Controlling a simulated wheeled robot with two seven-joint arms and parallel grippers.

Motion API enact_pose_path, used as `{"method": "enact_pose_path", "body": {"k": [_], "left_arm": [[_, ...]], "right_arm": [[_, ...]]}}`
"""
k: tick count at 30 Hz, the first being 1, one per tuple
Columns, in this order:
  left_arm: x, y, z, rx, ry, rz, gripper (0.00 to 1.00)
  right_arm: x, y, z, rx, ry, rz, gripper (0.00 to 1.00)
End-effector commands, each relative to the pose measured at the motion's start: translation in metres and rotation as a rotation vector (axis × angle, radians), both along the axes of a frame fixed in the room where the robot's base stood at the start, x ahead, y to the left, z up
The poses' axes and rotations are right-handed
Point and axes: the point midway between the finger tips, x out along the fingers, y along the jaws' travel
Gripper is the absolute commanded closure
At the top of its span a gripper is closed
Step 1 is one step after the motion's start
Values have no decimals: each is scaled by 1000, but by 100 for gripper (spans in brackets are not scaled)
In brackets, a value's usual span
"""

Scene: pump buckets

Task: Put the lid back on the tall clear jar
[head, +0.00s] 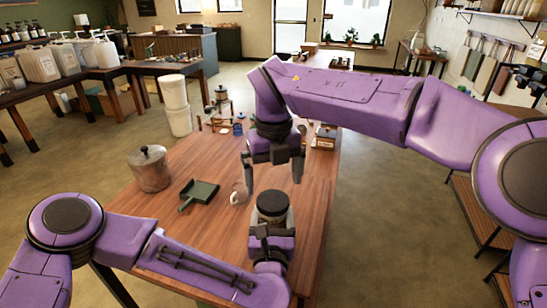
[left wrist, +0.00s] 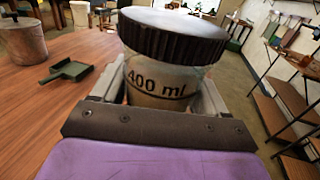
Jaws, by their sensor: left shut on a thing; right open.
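A clear jar (left wrist: 160,88) marked "400 ml" has tan contents. A dark ribbed lid (left wrist: 172,38) sits over its mouth in the left wrist view; I cannot tell whether it is fully seated. The dark lid also shows from above in the head view (head: 272,203). My left gripper (head: 272,220) is shut on the jar, with a finger on each side of its body below the lid. My right gripper (head: 274,172) is open and empty, fingers pointing down, beyond the jar in the head view. The jar's base is hidden.
A white mug (head: 239,195) stands just left of the jar. A dark green dustpan (head: 200,194) and a lidded metal pot (head: 150,170) are farther left on the wooden table (head: 215,250).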

Motion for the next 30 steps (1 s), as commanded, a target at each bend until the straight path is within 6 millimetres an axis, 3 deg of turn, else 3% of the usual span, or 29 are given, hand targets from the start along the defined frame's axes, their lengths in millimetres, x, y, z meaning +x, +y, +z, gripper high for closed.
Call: {"method": "enact_pose_path", "body": {"k": [3,9,21,22,24,30], "left_arm": [[0,0,-1,2,3,0,100],[0,0,-1,2,3,0,100],[0,0,-1,2,3,1,100],[0,0,-1,2,3,1,16],[0,0,-1,2,2,0,0],[0,0,-1,1,1,0,0]], "right_arm": [[0,1,28,2,-2,-1,0],[0,0,61,-2,-2,-1,0],[0,0,70,-1,1,-1,0],[0,0,70,-1,1,-1,0],[0,0,70,-1,1,-1,0],[0,0,70,-1,1,-1,0]]}}
